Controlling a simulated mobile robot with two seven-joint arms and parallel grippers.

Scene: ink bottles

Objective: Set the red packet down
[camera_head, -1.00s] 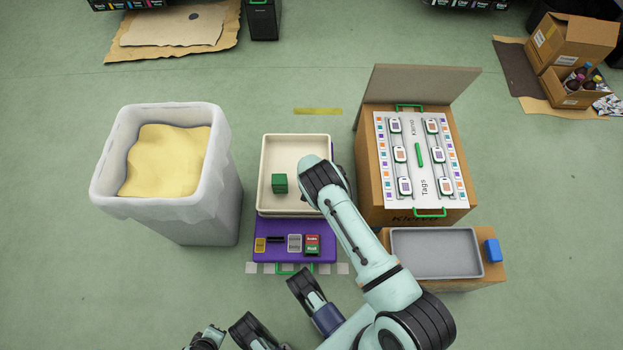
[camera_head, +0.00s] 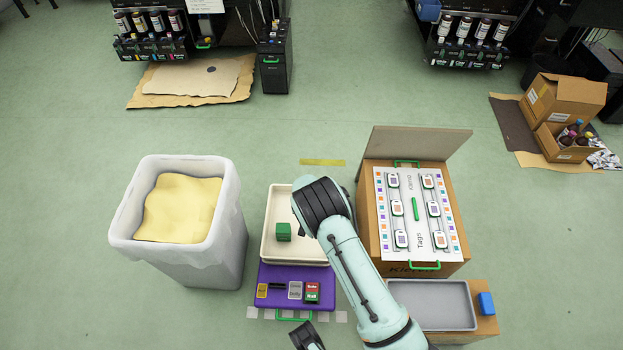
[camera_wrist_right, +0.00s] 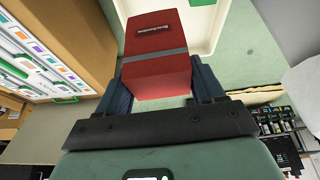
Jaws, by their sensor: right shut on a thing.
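The red packet (camera_wrist_right: 158,60) fills the middle of the right wrist view, a red box with a grey band and a dark label. My right gripper (camera_wrist_right: 162,82) is shut on it, a dark finger on each side. A corner of the tray also shows beyond the packet in the wrist view (camera_wrist_right: 207,42). A green block (camera_head: 283,232) lies in the tray.
A purple panel (camera_head: 270,273) with small colored packs is in front of the tray. A white bin (camera_head: 120,235) with yellow filling stands left. A cardboard box (camera_head: 371,235) with a tag board stands right, with a grey tray (camera_head: 398,322) and blue block (camera_head: 486,303) in front.

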